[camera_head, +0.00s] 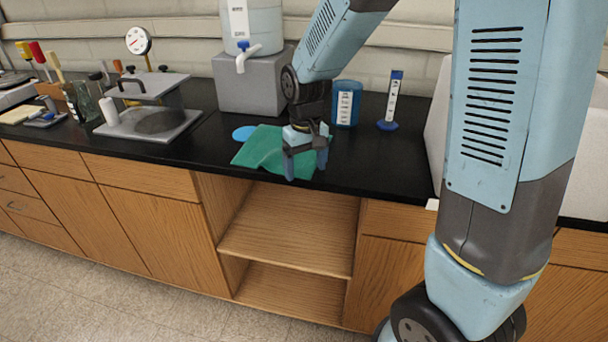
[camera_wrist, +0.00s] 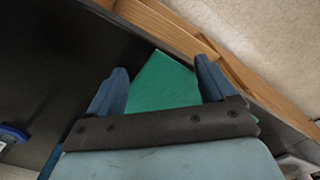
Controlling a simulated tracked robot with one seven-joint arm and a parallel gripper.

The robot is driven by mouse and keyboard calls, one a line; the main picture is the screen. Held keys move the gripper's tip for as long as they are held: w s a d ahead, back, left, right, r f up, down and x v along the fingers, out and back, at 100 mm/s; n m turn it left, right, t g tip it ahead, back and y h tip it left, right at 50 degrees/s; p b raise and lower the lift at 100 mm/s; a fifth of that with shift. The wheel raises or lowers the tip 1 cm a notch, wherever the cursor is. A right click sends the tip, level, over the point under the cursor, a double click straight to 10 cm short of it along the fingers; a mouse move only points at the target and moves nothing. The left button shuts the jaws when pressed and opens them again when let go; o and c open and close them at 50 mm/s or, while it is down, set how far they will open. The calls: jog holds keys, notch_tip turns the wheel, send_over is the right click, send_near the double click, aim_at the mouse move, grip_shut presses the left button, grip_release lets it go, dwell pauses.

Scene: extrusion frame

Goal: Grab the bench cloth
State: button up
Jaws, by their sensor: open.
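The bench cloth (camera_head: 262,150) is green and lies flat on the black bench top, with its near part at the front edge. My gripper (camera_head: 305,172) is open, pointing down, in front of the right part of the cloth in the head view. In the wrist view the cloth (camera_wrist: 162,84) shows between the two blue fingers of my gripper (camera_wrist: 162,82). Nothing is held. The gap between fingertips and cloth is hard to judge. My gripper hides part of the cloth's right side.
A light blue disc (camera_head: 244,133) lies behind the cloth. A blue labelled cup (camera_head: 347,103) and a cylinder on a blue base (camera_head: 390,102) stand to the right. A grey block (camera_head: 252,82) carries a tapped container (camera_head: 252,28). Below is an open wooden shelf (camera_head: 290,233).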

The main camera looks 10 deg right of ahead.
jog(key=shift+s+f, duration=0.1)
jog(key=shift+s, duration=0.05)
jog(key=c, duration=1.3)
grip_shut()
notch_tip(320, 180, up, 12)
jog(key=shift+r, duration=0.2)
notch_tip(320, 180, up, 27)
dwell(1.0)
